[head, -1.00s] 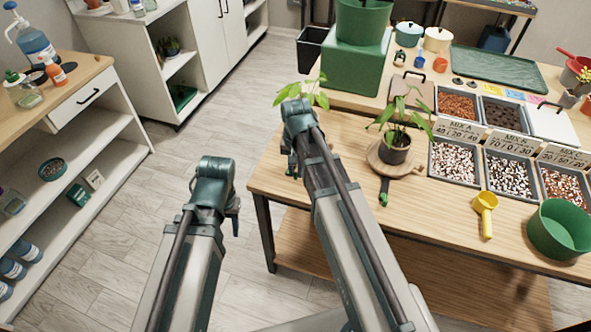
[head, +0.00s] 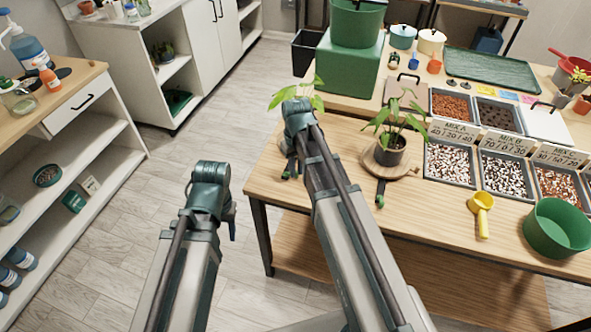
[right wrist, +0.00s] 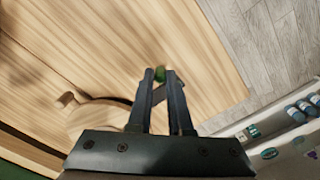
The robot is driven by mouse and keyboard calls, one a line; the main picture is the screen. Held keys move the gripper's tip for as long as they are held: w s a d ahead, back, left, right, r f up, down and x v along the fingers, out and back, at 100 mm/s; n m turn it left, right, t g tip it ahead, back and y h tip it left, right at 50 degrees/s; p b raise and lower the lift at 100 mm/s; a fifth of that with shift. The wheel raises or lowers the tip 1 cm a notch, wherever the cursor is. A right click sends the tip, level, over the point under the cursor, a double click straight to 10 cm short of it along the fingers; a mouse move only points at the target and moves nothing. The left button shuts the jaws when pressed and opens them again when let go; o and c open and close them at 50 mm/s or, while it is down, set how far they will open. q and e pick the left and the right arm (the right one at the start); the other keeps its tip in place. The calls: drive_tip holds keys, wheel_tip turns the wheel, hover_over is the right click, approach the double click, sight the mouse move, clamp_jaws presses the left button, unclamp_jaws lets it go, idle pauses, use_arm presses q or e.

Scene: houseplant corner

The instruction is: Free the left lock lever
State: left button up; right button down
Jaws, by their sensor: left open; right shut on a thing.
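The round wooden board (head: 405,165) lies on the potting table with a potted plant (head: 390,150) on it. A dark lever with a green tip (head: 380,193) sticks out from its front. My right gripper (head: 290,168) is low over the table's left end, left of the board. In the right wrist view its fingers (right wrist: 160,82) are shut on the green tip of a dark lever (right wrist: 159,74), apparently the left lock lever, beside the board (right wrist: 92,118). The arm hides much of this from the head. My left gripper (head: 232,226) is open and empty over the floor, left of the table.
A large green block (head: 347,68) with a green pot (head: 356,22) stands behind. Trays of mix (head: 450,163), a yellow scoop (head: 482,214) and a green bowl (head: 558,228) fill the right side. White shelving (head: 95,150) stands at left, with free floor between.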

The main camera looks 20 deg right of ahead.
drive_tip(key=shift+w+n, duration=0.1)
drive_tip(key=shift+n, duration=0.2)
drive_tip(key=c, duration=0.8)
unclamp_jaws()
drive_tip(key=shift+d, duration=0.1)
drive_tip(key=shift+c, duration=0.2)
drive_tip(key=shift+r, duration=0.1)
wheel_tip(320, 180, up, 14)
drive_tip(key=p, duration=1.3)
drive_tip(key=shift+f+p, duration=0.2)
drive_tip(key=shift+p, duration=0.2)
drive_tip(key=s+a+n+h, duration=0.1)
drive_tip(key=s+a, duration=1.1)
drive_tip(key=s, duration=0.4)
drive_tip(key=shift+a, duration=0.35)
